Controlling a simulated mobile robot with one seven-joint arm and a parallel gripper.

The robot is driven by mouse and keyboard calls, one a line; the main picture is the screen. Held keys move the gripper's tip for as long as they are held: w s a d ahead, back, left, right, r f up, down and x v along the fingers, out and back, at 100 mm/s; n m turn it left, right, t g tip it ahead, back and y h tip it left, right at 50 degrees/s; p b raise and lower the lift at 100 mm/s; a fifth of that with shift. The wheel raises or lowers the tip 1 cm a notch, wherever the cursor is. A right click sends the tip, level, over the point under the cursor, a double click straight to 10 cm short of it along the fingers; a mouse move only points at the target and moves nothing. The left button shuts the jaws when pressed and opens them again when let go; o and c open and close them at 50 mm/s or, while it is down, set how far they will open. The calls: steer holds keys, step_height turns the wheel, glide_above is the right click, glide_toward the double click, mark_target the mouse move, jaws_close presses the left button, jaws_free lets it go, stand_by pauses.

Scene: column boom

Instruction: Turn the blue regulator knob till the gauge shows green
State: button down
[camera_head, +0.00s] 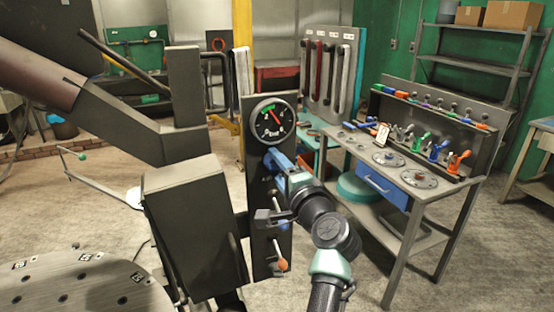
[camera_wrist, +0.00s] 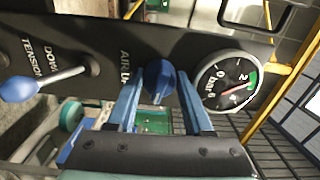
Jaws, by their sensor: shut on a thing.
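The blue regulator knob (camera_wrist: 160,82) sits on a dark panel, beside lettering that starts "AIR". My gripper (camera_wrist: 158,90) has its two blue fingers on either side of the knob and is shut on it. In the head view my gripper (camera_head: 275,161) reaches the panel just below the gauge and hides the knob. The round gauge (camera_head: 274,121) has a dark face, a green band and a red needle. In the wrist view the gauge (camera_wrist: 228,80) is right of the knob; the needle tip lies close to the green band, and I cannot tell whether it is inside.
A lever with a blue ball (camera_wrist: 18,88) sticks out of the panel beside "DOWN" and "TENSION". An orange-tipped lever (camera_head: 282,265) is lower on the panel (camera_head: 254,190). A workbench (camera_head: 400,178) with tools stands right of my arm.

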steer(key=shift+m+p, duration=0.55)
steer(key=shift+m, duration=0.45)
steer(key=shift+c, duration=1.5)
jaws_free()
